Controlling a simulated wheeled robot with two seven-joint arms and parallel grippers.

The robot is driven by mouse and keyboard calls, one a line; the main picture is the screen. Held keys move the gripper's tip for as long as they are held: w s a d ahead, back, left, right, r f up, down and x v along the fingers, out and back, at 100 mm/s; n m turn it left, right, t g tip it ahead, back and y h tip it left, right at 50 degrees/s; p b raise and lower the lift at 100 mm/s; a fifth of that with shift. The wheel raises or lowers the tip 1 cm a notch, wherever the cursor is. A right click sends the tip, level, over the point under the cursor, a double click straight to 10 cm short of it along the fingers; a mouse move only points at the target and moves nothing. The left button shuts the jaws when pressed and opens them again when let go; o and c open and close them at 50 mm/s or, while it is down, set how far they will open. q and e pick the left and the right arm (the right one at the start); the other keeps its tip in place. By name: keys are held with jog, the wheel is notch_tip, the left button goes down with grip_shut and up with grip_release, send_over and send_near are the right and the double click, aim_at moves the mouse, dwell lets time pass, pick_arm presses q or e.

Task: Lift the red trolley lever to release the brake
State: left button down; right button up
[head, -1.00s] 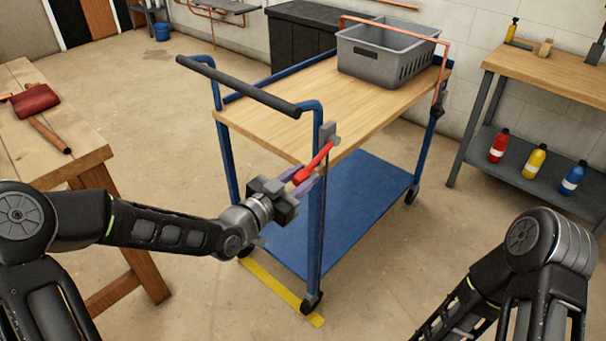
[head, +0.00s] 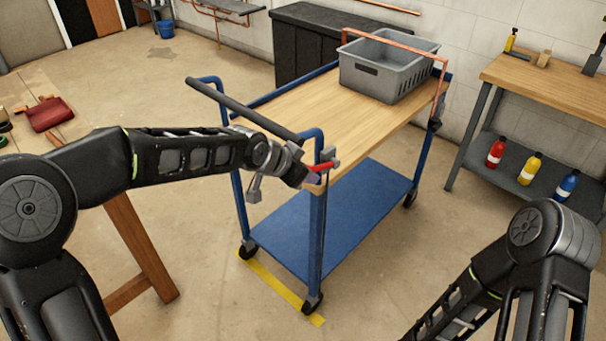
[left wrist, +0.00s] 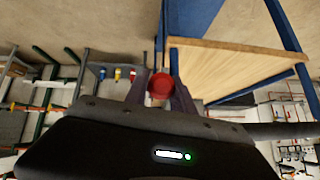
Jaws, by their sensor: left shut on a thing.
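The trolley (head: 345,220) has a blue frame, a wooden top and a dark push handle (head: 225,105). Its red lever (head: 324,167) is at the near corner post, by a grey bracket, and looks nearly level. My left gripper (head: 310,173) is at the lever's near end, partly hidden by its own wrist. In the left wrist view, the lever's round red end (left wrist: 160,85) is between the two fingers of my left gripper (left wrist: 160,88), which is shut on it. My right gripper is out of view; only that arm shows at lower right.
A grey crate (head: 388,72) and a copper pipe frame (head: 395,52) are on the trolley top. A workbench (head: 140,235) stands at left. A shelf unit with several bottles (head: 530,169) stands at right. A yellow floor strip (head: 280,287) lies by the near wheels.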

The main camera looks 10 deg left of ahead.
pick_arm(q)
jog(key=shift+w+d+r+g, duration=0.1)
jog(key=shift+w+r+g, duration=0.15)
jog(key=shift+r, duration=0.25)
jog(key=c, duration=1.1)
grip_release()
jog(key=shift+y, duration=0.3)
jog(key=shift+o, duration=0.2)
jog(key=v, duration=0.7)
jog(key=shift+s+r, duration=0.2)
jog(key=shift+r, duration=0.1)
